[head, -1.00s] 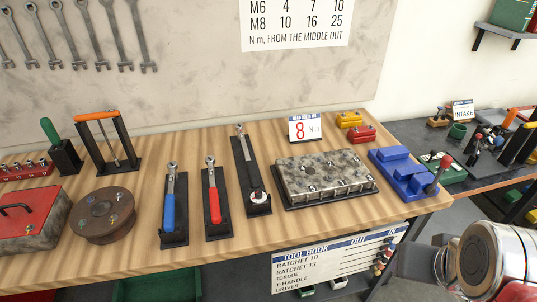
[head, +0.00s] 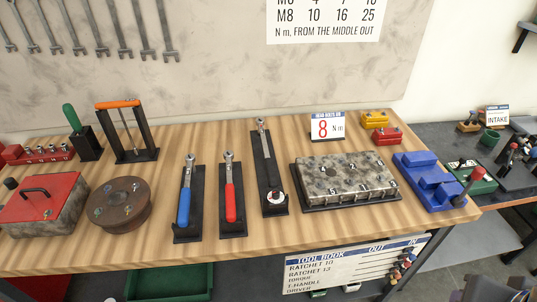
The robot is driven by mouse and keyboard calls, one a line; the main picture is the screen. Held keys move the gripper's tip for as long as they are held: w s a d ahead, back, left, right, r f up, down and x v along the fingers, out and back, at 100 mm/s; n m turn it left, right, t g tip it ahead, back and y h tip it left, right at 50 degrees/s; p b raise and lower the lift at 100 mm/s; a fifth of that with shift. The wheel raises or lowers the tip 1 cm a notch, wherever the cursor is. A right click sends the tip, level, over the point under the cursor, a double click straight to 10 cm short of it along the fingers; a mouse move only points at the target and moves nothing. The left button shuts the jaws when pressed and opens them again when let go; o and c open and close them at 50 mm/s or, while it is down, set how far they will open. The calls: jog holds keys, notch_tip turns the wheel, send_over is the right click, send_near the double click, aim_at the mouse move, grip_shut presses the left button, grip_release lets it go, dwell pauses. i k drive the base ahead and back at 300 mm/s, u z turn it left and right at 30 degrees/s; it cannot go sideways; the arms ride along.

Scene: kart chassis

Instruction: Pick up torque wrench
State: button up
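The torque wrench (head: 269,165) appears to be the long tool with a dark shaft, a silver head at the far end and a white round dial near its front end. It lies lengthwise in a black holder (head: 279,212) on the wooden bench, between the red-handled ratchet (head: 229,200) and the grey metal block. A blue-handled ratchet (head: 184,205) lies further left in its own black holder. My gripper is not in view. Only a small part of what seems to be my arm shows at the bottom right edge.
A speckled grey metal block (head: 350,178) on a dark tray and a blue fixture (head: 428,180) stand right of the wrench. A sign reading 8 Nm (head: 327,126) stands behind. A brown round disc (head: 119,205) and red-lidded box (head: 42,200) are left. Bare wood (head: 330,225) lies in front.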

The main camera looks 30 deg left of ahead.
aim_at(270, 172)
jog(key=z, duration=0.05)
jog(key=k, duration=0.9)
jog(key=u, duration=1.95)
jog(key=i, duration=1)
jog(key=u, duration=0.05)
